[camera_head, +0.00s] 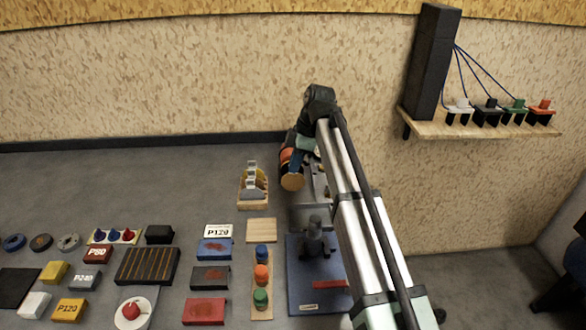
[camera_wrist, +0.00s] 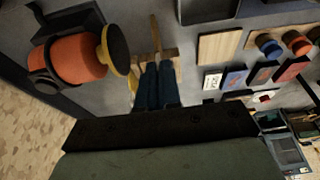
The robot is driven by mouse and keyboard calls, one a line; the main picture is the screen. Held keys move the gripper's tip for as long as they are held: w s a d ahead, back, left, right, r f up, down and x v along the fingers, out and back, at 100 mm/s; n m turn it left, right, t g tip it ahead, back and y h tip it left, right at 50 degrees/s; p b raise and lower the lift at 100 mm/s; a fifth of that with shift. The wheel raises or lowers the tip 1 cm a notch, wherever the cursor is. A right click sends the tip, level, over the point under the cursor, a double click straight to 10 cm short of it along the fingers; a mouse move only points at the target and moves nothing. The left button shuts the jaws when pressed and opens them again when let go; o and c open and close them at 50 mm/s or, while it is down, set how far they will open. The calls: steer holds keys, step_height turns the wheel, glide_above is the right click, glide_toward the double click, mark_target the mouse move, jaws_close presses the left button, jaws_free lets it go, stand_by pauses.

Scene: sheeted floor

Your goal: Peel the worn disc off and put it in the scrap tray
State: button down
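An orange, drum-shaped sander (camera_head: 288,158) is by the wall, and it also shows in the wrist view (camera_wrist: 78,60). A round disc (camera_head: 292,182) covers its end; in the wrist view the disc (camera_wrist: 118,48) has a dark face and a yellow rim. My gripper (camera_wrist: 158,66) has its two blue fingers side by side, almost touching, with nothing seen between them. The fingertips are beside the disc, apart from it in the picture. A grey tray (camera_wrist: 205,12) shows at the top of the wrist view; I cannot tell if it is the scrap tray.
A small wooden rack (camera_head: 252,198) with yellow and grey pieces stands left of the sander, under my fingers. A bare wooden board (camera_head: 261,230), a strip with coloured knobs (camera_head: 262,298) and a blue plate (camera_head: 298,262) lie nearer. Several blocks and pads fill the left floor.

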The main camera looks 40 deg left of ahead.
steer(key=shift+s+d, duration=0.1)
steer(key=shift+s, duration=0.05)
steer(key=s+d, duration=0.2)
steer(key=shift+s+d, duration=0.3)
stand_by(0.4)
steer(key=shift+w, duration=0.1)
stand_by(0.4)
